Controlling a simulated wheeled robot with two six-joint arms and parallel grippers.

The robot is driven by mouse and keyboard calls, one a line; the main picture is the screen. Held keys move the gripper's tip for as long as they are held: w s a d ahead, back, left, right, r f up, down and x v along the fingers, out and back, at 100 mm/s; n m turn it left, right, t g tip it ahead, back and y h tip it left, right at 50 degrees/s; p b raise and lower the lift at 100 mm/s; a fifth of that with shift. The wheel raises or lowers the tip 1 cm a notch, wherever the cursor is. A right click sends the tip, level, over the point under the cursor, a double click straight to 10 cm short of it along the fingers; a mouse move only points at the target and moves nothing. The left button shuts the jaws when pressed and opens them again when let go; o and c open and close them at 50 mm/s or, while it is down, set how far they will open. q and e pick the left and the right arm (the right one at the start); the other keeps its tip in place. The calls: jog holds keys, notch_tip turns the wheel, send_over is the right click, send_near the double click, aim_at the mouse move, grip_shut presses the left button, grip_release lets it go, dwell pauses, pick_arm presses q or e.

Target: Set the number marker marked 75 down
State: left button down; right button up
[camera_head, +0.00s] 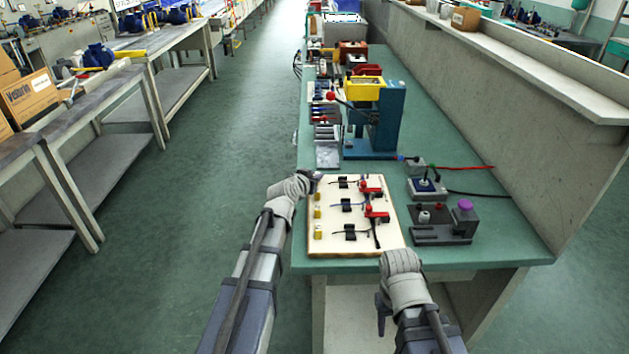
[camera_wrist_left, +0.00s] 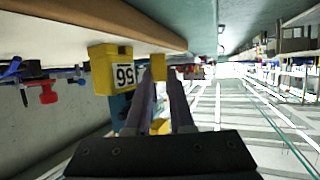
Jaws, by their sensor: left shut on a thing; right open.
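My left gripper (camera_head: 314,177) is at the far left corner of a cream board (camera_head: 388,237) on the green bench. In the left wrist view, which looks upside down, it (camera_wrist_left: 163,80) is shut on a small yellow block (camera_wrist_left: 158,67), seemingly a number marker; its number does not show. Beside it, a yellow number marker (camera_wrist_left: 105,68) stands on the board, its label reading 56 or 95. The head view shows several yellow markers (camera_head: 317,213) along the board's left edge. I cannot tell whether the held block touches the board. My right gripper (camera_head: 383,312) is open, below the bench's front edge.
The board carries red-handled valves (camera_head: 376,211) and black clips with cables (camera_head: 349,204). A blue press (camera_head: 383,115) stands behind it. A grey fixture with a purple knob (camera_head: 465,205) is to the right. The floor aisle at left is clear.

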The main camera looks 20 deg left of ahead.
pick_arm(q)
jog(key=shift+f, duration=0.1)
jog(key=c, duration=0.8)
grip_release()
jog(key=shift+r, duration=0.25)
jog(key=p+v, duration=0.4)
jog(key=v, duration=0.8)
jog(key=shift+f+p, duration=0.1)
jog(key=shift+p, duration=0.2)
